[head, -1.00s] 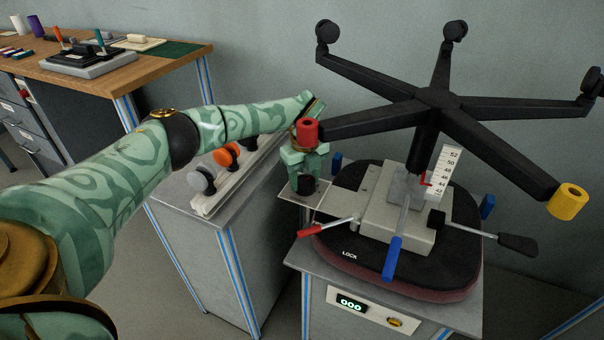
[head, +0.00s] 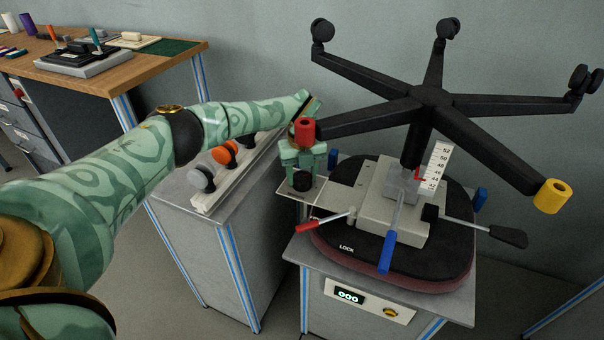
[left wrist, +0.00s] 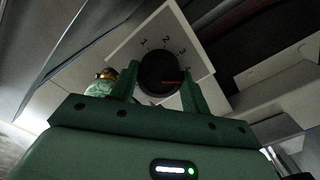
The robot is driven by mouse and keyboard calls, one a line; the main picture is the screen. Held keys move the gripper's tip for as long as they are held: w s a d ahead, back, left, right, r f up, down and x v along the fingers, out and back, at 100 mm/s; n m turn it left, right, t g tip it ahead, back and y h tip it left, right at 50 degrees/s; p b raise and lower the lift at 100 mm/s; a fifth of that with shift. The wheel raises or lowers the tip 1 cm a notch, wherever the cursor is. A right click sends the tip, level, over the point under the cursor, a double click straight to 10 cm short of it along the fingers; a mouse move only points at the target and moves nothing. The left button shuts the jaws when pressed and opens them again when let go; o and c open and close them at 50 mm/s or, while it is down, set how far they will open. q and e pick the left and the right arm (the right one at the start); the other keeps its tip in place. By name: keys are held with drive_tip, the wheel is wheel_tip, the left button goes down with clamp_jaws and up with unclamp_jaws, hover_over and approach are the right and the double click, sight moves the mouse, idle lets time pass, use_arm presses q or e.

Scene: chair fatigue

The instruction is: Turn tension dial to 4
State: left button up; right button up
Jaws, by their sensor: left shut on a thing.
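The tension dial (head: 302,181) is a round black knob on a pale plate at the left of the upturned chair's mechanism (head: 385,207). In the left wrist view the dial (left wrist: 159,75) has a red line pointing right. The numbers 1, 2 and 3 show on the plate (left wrist: 135,38) around it, with a fainter mark like a 4 at the right, near the line's end. My left gripper (head: 302,172) comes down over the dial and is shut on it, one finger on each side. My right gripper is not in view.
The chair's five-armed base (head: 432,97) stands above the mechanism, one leg with a red cap (head: 305,130) close to my left wrist. A grey cabinet (head: 215,255) with several knobs stands left.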

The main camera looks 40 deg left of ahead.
sight(302, 176)
use_arm(q)
drive_tip(key=o, duration=1)
drive_tip(key=shift+r, duration=0.1)
wheel_tip(302, 176, up, 16)
drive_tip(key=p, duration=0.6)
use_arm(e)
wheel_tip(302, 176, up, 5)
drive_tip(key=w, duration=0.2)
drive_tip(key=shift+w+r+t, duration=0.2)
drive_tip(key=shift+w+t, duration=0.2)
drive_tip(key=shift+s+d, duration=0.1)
